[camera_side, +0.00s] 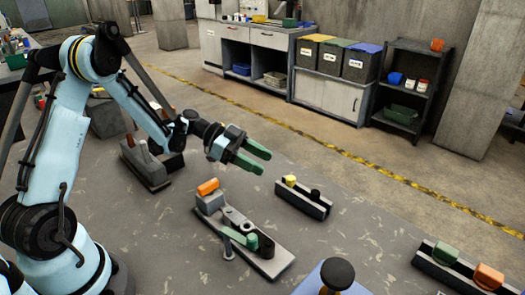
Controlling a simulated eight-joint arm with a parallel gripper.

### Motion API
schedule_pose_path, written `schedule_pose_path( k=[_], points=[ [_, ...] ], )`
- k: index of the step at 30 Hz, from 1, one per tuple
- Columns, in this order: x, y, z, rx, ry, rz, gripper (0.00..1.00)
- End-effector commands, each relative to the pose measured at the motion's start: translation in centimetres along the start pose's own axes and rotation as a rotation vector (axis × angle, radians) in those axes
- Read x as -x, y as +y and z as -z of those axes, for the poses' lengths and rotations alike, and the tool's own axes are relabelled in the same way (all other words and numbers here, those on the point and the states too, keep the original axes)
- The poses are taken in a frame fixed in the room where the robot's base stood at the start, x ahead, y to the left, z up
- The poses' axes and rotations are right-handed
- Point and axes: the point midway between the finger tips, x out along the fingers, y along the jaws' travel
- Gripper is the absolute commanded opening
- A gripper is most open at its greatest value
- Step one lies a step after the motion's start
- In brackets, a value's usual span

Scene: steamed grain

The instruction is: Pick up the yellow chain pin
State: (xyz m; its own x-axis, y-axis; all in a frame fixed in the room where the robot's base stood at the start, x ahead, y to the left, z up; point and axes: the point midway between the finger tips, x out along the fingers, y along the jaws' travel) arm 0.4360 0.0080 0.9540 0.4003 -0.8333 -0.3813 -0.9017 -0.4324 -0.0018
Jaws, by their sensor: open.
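A small yellow piece (291,179), which looks like the yellow chain pin, stands at the left end of a dark, narrow holder (303,199) near the middle of the table. A black round piece (315,194) sits in the same holder to its right. My gripper (262,158) has green fingers, is open and empty, and hangs in the air up and to the left of the yellow piece, apart from it. The lower part of the yellow piece is hidden in the holder.
A grey fixture (268,262) with an orange block (208,187) and a green lever stands in front of the holder. Another holder (440,262) with green and orange pieces is at the lower right. A black knob (337,274) rises at the bottom. The table right of the middle holder is clear.

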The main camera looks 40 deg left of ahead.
Motion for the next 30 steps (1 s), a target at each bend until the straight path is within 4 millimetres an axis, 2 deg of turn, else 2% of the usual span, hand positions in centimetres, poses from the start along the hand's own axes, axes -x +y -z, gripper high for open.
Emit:
schedule_pose_path(
  k=[3,10,19,29,30],
  points=[
    [-1.8,0.0,0.0,0.001,-0.001,-0.001,0.55],
    [-3.3,0.0,0.0,0.001,-0.001,0.000,0.55],
    [-7.3,-0.1,-0.1,0.001,-0.001,-0.001,0.55],
    [-7.9,-0.2,-0.1,0.003,-0.002,0.002,0.55],
    [-7.9,-0.2,-0.1,0.003,-0.002,0.002,0.49]
  ],
)
